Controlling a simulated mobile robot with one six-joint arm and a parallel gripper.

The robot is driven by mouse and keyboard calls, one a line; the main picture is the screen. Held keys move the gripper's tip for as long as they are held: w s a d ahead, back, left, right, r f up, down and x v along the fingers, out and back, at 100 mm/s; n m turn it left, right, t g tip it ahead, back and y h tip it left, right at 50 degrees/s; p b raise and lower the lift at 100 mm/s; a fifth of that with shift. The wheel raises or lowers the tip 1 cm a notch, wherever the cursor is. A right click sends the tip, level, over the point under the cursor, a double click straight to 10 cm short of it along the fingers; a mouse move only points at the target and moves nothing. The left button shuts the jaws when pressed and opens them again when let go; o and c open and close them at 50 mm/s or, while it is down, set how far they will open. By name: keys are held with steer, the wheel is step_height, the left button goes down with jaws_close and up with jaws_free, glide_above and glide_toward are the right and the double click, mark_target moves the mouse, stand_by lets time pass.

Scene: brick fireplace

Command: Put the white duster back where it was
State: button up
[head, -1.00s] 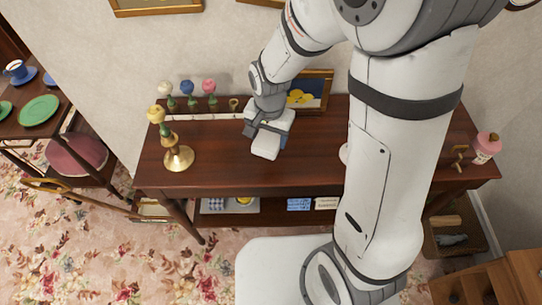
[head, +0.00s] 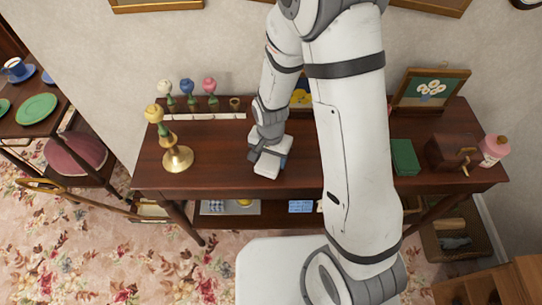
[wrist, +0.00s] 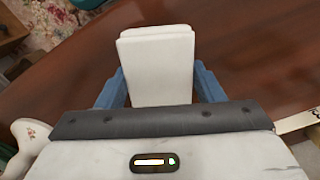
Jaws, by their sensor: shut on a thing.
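My gripper (head: 269,156) is over the dark wooden console table (head: 225,179), left of its middle. It is shut on a white block, the white duster (head: 267,170). In the wrist view the duster (wrist: 157,62) sits between the blue fingers of my gripper (wrist: 161,84) and points away from the camera over the brown tabletop. I cannot tell whether the duster touches the table. My own arm hides part of the table right of the gripper.
A brass candlestick-like stand (head: 178,158) with a yellow top is to the left. A rack (head: 205,116) with white, blue and pink topped pieces stands behind it. A green book (head: 405,157), wooden box (head: 450,152), pink bottle (head: 494,149) and framed flower picture (head: 430,90) are at right.

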mark_target(271, 159)
steer(key=o, duration=0.9)
steer(key=shift+f, duration=0.1)
step_height(271, 159, up, 12)
steer(key=s+d+r+n+t, duration=0.1)
steer(key=s+d+r, duration=0.2)
steer(key=d+r, duration=0.1)
steer(key=s+d+r+n+t, duration=0.1)
steer(key=s+d+r+n, duration=0.1)
steer(key=s+d+r, duration=0.2)
steer(key=s+d+r+n+t, duration=0.1)
steer(key=s+d+r, duration=0.3)
steer(key=d+r, duration=0.1)
steer(key=shift+s+r+n, duration=0.15)
steer(key=shift+r+n, duration=0.25)
steer(key=shift+r, duration=0.35)
